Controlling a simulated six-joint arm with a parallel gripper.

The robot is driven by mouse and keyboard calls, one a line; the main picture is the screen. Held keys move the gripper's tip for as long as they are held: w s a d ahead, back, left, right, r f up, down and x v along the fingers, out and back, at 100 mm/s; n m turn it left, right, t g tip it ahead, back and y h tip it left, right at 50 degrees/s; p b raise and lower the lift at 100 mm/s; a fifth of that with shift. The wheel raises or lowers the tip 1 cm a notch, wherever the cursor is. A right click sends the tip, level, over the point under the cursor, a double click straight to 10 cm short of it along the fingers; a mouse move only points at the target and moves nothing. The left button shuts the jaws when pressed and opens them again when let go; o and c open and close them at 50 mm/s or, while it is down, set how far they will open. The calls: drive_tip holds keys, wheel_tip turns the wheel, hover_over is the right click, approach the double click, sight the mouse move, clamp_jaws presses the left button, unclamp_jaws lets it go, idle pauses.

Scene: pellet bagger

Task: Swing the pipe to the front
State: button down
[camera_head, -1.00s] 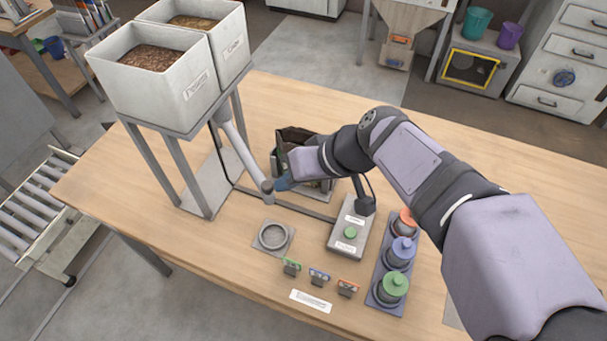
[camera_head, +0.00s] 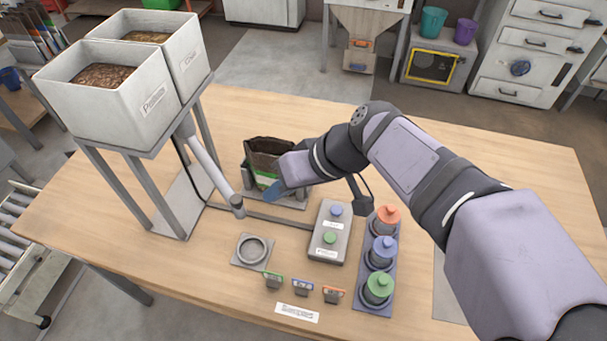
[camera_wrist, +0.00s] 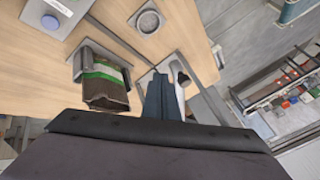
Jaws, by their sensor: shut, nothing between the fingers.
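The pipe (camera_head: 213,170) is a pale grey tube that slopes down from under the hoppers to a darker grey end (camera_head: 238,206). This end hangs behind the round ring plate (camera_head: 236,261). My gripper (camera_head: 275,193), with blue fingers, is to the right of the pipe's end, with a gap between them in the head view. The fingers (camera_wrist: 158,97) are shut and empty. In the wrist view they hide part of a pale shape, probably the pipe (camera_wrist: 178,88).
A brown and green bag (camera_head: 268,160) stands in a holder just behind my gripper. A button box (camera_head: 330,240), a rack of capped jars (camera_head: 372,300) and small tags (camera_head: 302,288) are at the front. Hopper legs (camera_head: 178,197) stand left of the pipe.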

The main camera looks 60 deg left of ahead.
drive_tip(key=b+v, duration=0.2)
drive_tip(key=v, duration=0.8)
drive_tip(key=shift+s+d, duration=0.35)
drive_tip(key=shift+s, duration=0.05)
drive_tip(key=w+d+f+m+t+h, duration=0.1)
drive_tip(key=w+d+f+m+t, duration=0.1)
drive_tip(key=w+d+f+m, duration=0.55)
drive_tip(key=w+d+f+m+t, duration=0.15)
drive_tip(key=w+d+f, duration=0.35)
drive_tip(key=w+d, duration=0.65)
drive_tip(key=s+d+f+m+h, duration=0.2)
drive_tip(key=d+f+m, duration=0.2)
drive_tip(key=d, duration=1)
drive_tip(key=s+d+f+m+t+h, duration=0.1)
drive_tip(key=d+f+m, duration=0.3)
drive_tip(key=d, duration=1)
wheel_tip(320, 180, down, 4)
drive_tip(key=shift+s+r+h, duration=0.2)
drive_tip(key=shift+s+h, duration=0.4)
drive_tip(key=shift+s, duration=0.15)
